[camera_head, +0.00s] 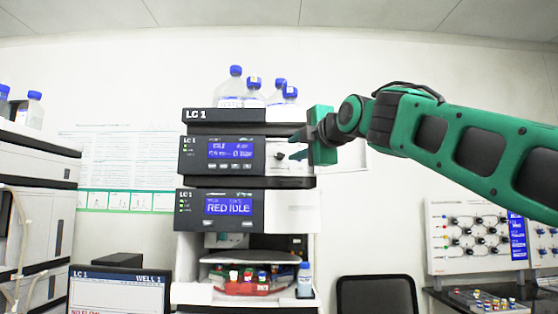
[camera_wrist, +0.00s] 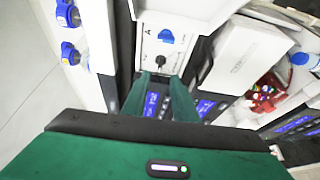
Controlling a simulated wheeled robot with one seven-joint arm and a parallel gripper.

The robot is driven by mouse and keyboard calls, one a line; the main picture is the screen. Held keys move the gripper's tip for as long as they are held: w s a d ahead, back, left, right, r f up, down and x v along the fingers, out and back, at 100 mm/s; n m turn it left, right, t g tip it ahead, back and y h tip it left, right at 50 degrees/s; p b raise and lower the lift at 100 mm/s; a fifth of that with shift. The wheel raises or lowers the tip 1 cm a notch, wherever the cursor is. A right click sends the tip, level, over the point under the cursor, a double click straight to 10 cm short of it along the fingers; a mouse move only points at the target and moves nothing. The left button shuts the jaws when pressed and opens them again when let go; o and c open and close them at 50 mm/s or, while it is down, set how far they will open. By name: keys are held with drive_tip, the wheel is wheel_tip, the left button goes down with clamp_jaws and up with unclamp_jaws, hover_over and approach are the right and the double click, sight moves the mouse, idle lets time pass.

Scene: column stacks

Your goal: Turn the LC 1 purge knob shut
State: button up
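The LC 1 stack (camera_head: 248,180) stands in the middle of the head view, with blue screens on its two dark front panels. The upper module (camera_head: 212,152) has a white panel at its right side with a small dark knob (camera_head: 280,155). In the wrist view, a black knob (camera_wrist: 160,61) and a blue round part (camera_wrist: 166,36) sit on a white panel; which is the purge knob I cannot tell for sure. My gripper (camera_head: 297,146) reaches in from the right at this panel. In the wrist view its green fingers (camera_wrist: 162,80) are apart, with the black knob just beyond the gap.
Blue-capped bottles (camera_head: 236,88) stand on top of the stack. A red tray of vials (camera_head: 245,284) sits in the lower bay. A monitor (camera_head: 120,290) is at lower left, a dark chair (camera_head: 377,295) at lower right. A valve panel (camera_head: 470,235) hangs on the right.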

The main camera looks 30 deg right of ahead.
sight(280, 156)
drive_tip(key=x, duration=0.9)
drive_tip(key=shift+f, duration=0.1)
clamp_jaws()
